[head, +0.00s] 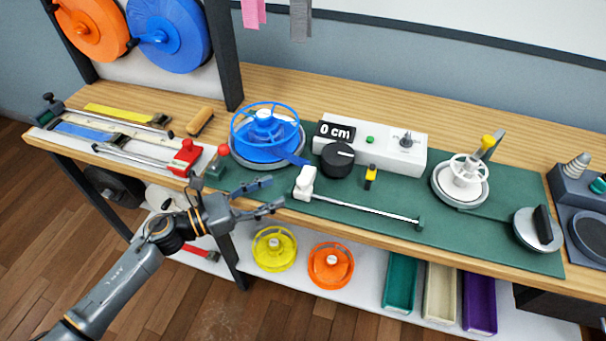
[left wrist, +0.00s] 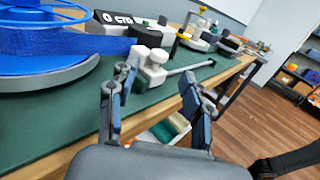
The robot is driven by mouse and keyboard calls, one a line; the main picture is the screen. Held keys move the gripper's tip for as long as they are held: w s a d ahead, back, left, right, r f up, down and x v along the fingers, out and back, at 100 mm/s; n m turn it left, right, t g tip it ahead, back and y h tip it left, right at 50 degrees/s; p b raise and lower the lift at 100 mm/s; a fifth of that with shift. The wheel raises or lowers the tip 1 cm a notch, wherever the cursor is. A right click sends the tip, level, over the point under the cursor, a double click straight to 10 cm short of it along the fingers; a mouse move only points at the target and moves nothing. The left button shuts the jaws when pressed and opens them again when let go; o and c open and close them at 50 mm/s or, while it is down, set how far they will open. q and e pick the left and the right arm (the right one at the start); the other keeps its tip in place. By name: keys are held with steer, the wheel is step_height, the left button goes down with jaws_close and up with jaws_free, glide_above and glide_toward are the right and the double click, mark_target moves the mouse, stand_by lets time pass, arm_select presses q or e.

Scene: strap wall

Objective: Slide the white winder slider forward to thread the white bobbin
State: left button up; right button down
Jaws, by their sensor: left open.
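The white winder slider (head: 305,183) sits at the left end of a thin metal rail on the green mat; it also shows in the left wrist view (left wrist: 153,66), beyond my fingers. The white bobbin (head: 464,173) stands upright on a round white base to the right. My left gripper (head: 272,195) is open and empty at the bench's front edge, just left of the slider and apart from it. In the left wrist view the slider appears between the two spread fingers (left wrist: 160,90). My right gripper is not in view.
A blue reel (head: 262,137) with a short blue strap end stands behind my left gripper. A white control box (head: 385,145) reading 0 cm and a black knob (head: 337,159) lie behind the rail. A red-handled tool (head: 185,158) is at left. The mat in front of the bobbin is clear.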

mark_target(298, 182)
arm_select(q)
steer(key=p+x, duration=0.2)
steer(key=x, duration=0.7)
jaws_close()
